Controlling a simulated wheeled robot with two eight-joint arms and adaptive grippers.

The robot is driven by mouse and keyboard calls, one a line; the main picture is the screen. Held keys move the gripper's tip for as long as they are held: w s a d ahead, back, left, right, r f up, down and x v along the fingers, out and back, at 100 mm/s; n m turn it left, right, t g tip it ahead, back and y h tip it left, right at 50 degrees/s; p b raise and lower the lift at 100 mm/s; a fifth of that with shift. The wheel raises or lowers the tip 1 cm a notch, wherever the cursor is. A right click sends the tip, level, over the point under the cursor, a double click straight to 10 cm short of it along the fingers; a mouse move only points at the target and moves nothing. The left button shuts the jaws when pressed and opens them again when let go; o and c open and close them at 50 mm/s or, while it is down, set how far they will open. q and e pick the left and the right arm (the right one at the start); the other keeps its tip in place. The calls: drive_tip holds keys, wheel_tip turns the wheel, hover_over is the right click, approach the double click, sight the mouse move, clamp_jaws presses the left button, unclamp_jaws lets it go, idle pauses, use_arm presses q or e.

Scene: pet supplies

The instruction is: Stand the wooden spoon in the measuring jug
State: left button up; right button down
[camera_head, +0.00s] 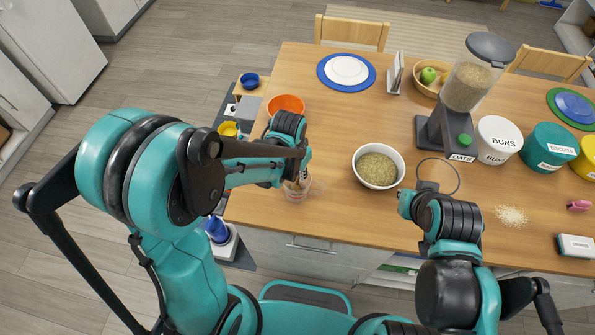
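The clear measuring jug (297,189) stands near the front edge of the table, left of the white bowl. A thin brown piece, apparently the wooden spoon (301,178), shows in or just above the jug, below my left gripper. My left gripper (299,166) is right over the jug, and its arm covers much of this spot. I cannot tell whether its fingers are closed on the spoon, or whether the spoon touches the jug's bottom. My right gripper (409,197) is low by the front edge, right of the white bowl; its fingers are too hidden to judge.
A white bowl of pellets (379,167) stands between my grippers. An orange bowl (286,105) is behind my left gripper. A food dispenser (470,85), a white BUNS canister (497,139) and a teal canister (548,147) stand to the right. Spilled grains (511,216) lie at front right.

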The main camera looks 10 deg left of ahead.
use_arm(q)
drive_tip(key=o, duration=0.3)
drive_tip(key=shift+r, duration=0.15)
drive_tip(key=r+p, duration=0.1)
drive_tip(key=r, duration=0.3)
drive_tip(key=s+r+p, duration=0.1)
drive_tip(key=r, duration=0.3)
drive_tip(key=r+p, duration=0.1)
drive_tip(key=r, duration=0.3)
drive_tip(key=shift+s+a, duration=0.35)
drive_tip(key=shift+a, duration=0.05)
drive_tip(key=s+a+r+n+t, duration=0.4)
drive_tip(key=s+a+r+t, duration=0.1)
drive_tip(key=s+a, duration=0.3)
drive_tip(key=shift+s+r+t+y, duration=0.25)
drive_tip(key=shift+r+t+y, duration=0.05)
drive_tip(key=shift+y, duration=0.1)
